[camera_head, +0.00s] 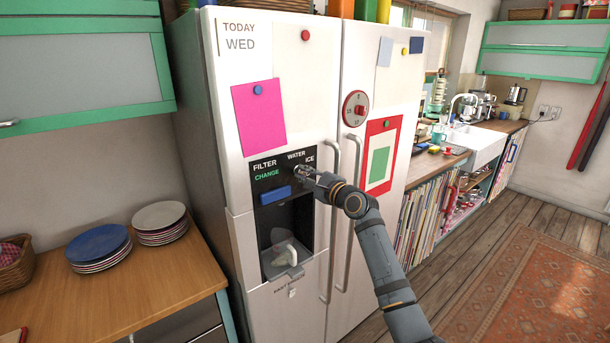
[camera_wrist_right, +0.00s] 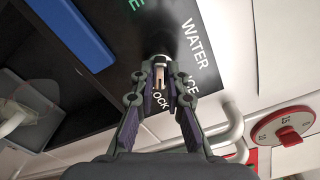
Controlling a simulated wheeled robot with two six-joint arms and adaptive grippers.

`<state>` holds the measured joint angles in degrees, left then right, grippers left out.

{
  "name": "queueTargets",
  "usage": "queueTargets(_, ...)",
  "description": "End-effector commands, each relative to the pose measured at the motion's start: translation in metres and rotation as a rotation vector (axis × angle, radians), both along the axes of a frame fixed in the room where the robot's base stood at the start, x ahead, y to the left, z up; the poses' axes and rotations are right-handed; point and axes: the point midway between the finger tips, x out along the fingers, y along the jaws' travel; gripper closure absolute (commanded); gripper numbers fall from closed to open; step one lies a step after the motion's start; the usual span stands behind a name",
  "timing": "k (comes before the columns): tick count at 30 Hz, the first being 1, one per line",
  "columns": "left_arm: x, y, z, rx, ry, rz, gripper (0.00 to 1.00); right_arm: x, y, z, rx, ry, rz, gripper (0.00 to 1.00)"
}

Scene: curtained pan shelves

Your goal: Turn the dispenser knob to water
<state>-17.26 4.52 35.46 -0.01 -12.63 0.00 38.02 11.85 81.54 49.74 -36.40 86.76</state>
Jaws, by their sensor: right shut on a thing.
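The dispenser panel (camera_head: 268,178) is a black recess in the white fridge's left door, lettered FILTER, CHANGE, WATER and ICE. My right gripper (camera_head: 301,171) is at the panel's upper right, just below the WATER and ICE lettering. In the right wrist view my gripper (camera_wrist_right: 160,78) is shut on the small dispenser knob (camera_wrist_right: 160,62), between the WATER, ICE and partly hidden LOCK labels. The fingers cover most of the knob, so I cannot tell which label it points to. My left gripper is out of view.
A blue bar (camera_head: 276,195) sits below the lettering, above the recess. Two long door handles (camera_head: 349,220) stand out right of the panel. A round red-and-white dial (camera_head: 355,108) is on the right door. Stacked plates (camera_head: 100,247) lie on the left counter.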

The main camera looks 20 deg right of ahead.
Motion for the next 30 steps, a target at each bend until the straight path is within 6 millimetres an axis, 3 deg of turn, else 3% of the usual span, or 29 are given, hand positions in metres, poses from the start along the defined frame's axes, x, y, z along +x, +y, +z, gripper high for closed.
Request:
queueTargets(11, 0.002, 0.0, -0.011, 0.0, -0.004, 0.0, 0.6, 0.0, 0.0, 0.0, -0.14, -0.056, -0.002, 1.0)
queueTargets(30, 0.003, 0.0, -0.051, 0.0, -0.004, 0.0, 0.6, 0.0, 0.0, 0.001, -0.699, -0.261, -0.004, 1.0)
